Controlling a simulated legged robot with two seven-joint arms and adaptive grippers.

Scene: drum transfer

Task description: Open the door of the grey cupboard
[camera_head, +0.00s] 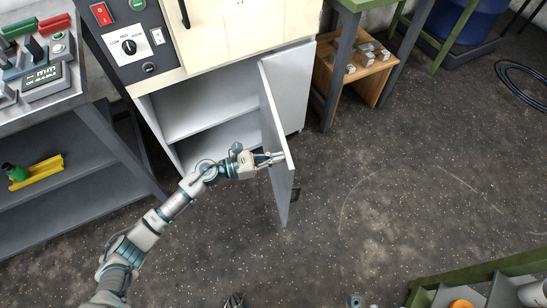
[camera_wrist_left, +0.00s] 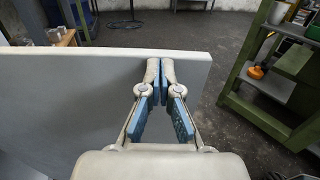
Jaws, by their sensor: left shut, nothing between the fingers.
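The grey cupboard (camera_head: 161,104) stands under the cream unit in the head view. Its door (camera_head: 277,130) stands wide open, swung out into the room, and the shelved inside shows. A dark handle (camera_head: 295,194) is on the door's outer face. My left gripper (camera_head: 278,157) is shut and empty at the inner side of the door, near its free edge. In the left wrist view its closed fingers (camera_wrist_left: 160,72) overlap the door's top edge (camera_wrist_left: 100,52); whether they touch the panel I cannot tell.
A grey workbench (camera_head: 70,150) with a control box stands at the left. A wooden shelf (camera_head: 355,72) with small metal parts stands right of the cupboard. A green rack (camera_head: 480,275) is at the lower right, also in the wrist view (camera_wrist_left: 262,105). The floor right of the door is clear.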

